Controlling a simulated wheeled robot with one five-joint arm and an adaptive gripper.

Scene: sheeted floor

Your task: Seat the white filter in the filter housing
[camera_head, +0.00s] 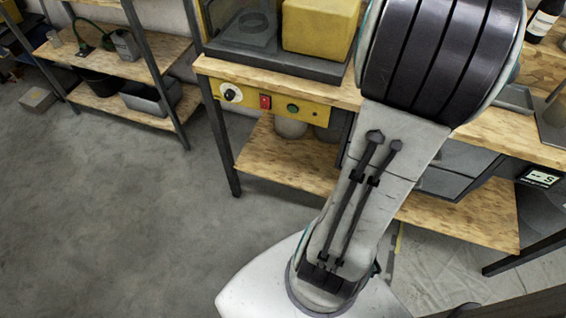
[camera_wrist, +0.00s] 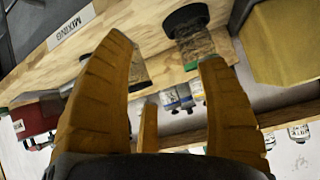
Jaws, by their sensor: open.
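I cannot make out the white filter or the filter housing for certain in either view. My gripper (camera_wrist: 165,50) shows in the wrist view with its orange-yellow fingers spread apart and nothing between them. Beyond the fingertips stands a glass jar (camera_wrist: 195,50) with a dark lid, apart from the fingers. Another clear glass piece (camera_wrist: 138,75) shows partly behind the left finger. In the head view my arm crosses the right half, and the gripper itself does not show.
A wooden workbench (camera_head: 470,130) has a yellow control panel (camera_head: 270,103), a yellow block (camera_head: 318,26) and a clear case. A wooden shelf (camera_head: 100,68) stands at left; the floor (camera_head: 110,220) there is open. The wrist view shows a MIXING label (camera_wrist: 72,25) and several small bottles (camera_wrist: 178,98).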

